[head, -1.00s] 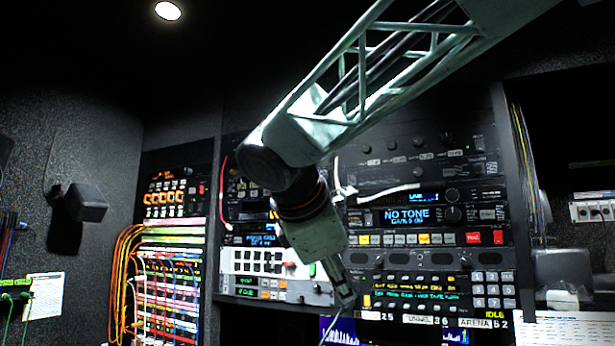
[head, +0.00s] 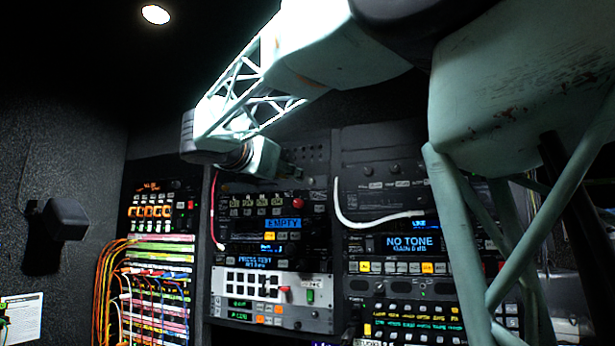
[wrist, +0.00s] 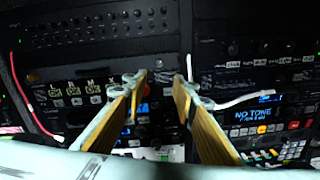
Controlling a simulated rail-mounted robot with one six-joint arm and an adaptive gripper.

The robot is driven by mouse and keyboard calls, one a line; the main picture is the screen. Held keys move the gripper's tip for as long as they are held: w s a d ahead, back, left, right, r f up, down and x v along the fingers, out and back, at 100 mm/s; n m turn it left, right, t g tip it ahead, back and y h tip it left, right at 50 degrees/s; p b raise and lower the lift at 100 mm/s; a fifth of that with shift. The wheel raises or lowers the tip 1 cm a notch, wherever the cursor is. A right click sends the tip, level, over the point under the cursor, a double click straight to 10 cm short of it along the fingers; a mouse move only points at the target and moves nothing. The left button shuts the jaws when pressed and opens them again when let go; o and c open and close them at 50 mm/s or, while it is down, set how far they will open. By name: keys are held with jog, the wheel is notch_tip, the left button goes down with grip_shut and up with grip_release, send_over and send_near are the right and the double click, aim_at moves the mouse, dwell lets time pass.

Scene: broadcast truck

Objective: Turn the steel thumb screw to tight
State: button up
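My gripper (wrist: 160,79) is open and empty in the wrist view, its two tan-padded fingers spread apart in front of the rack. In the head view my gripper (head: 293,171) is small and dark, held high before the upper part of the middle rack column. I cannot pick out the steel thumb screw for certain in either view. A small pale spot (wrist: 159,63) on the dark panel shows beyond the gap between the fingertips, too small to identify. Neither finger visibly touches anything.
A red cable (head: 213,210) and a white cable (head: 350,215) hang in front of the rack. A patch bay (head: 160,280) with many coloured cables stands at left. A NO TONE display (head: 409,243) is at right. A black box (head: 62,220) juts from the left wall.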

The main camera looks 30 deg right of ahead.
aim_at(310, 181)
jog(key=shift+w+r, duration=0.15)
jog(key=shift+r, duration=0.15)
jog(key=shift+p+x, duration=0.75)
jog(key=shift+x, duration=6.1)
jog(key=shift+r, duration=0.15)
jog(key=shift+c, duration=0.2)
jog(key=c, duration=0.8)
